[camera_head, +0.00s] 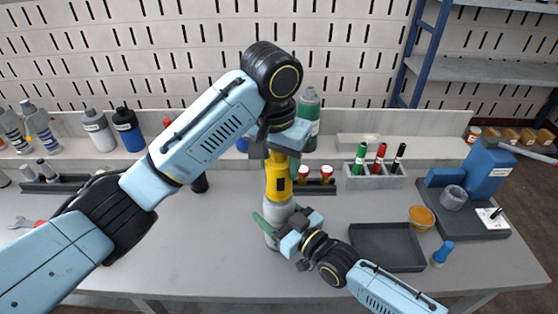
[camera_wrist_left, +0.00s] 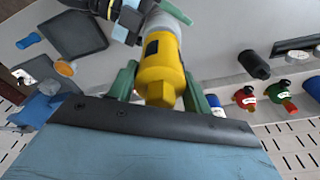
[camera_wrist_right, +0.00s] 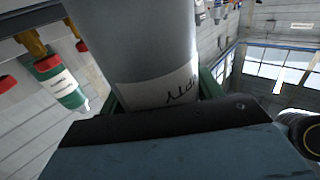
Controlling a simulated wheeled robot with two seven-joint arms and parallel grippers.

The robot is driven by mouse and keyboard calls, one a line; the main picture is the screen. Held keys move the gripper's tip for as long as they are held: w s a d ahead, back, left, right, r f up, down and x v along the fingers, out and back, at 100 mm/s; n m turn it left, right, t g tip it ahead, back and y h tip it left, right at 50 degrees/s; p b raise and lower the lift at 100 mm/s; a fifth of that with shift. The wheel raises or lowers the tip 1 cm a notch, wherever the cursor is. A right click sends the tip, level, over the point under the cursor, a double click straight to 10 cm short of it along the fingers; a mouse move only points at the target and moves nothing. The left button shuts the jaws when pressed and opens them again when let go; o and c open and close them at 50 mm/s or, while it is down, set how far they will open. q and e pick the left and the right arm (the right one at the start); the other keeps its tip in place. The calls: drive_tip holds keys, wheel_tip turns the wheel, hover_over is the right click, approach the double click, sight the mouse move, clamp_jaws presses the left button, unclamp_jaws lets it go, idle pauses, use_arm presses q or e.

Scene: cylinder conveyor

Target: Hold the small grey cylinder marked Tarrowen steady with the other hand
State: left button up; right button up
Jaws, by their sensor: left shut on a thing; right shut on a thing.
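A grey cylinder (camera_head: 281,213) stands upright at the middle of the bench. It fills the top of the right wrist view (camera_wrist_right: 140,40), with a pale label (camera_wrist_right: 160,92) whose handwriting is partly cut off by my gripper, so I cannot read the whole name. A yellow piece (camera_head: 277,182) with a dark window sits on top of the cylinder; its six-sided end shows in the left wrist view (camera_wrist_left: 160,85). My left gripper (camera_head: 280,160) is shut on the yellow piece from above. My right gripper (camera_head: 277,224) is shut around the grey cylinder, low down.
A dark empty tray (camera_head: 388,249) lies to the right, near an orange-rimmed bowl (camera_head: 423,218) and a blue press-like device (camera_head: 484,172). A holder (camera_head: 372,182) with green, red and black pieces stands behind. The bench front left is mostly clear.

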use_arm(q)
drive_tip(key=n, duration=0.5)
drive_tip(key=shift+n+y, duration=0.3)
drive_tip(key=shift+n, duration=0.1)
drive_tip(key=o, duration=1.1)
drive_tip(key=shift+r, duration=1.3)
drive_tip(key=m, duration=0.5)
drive_tip(key=shift+m+h, duration=0.4)
drive_tip(key=shift+m, duration=0.1)
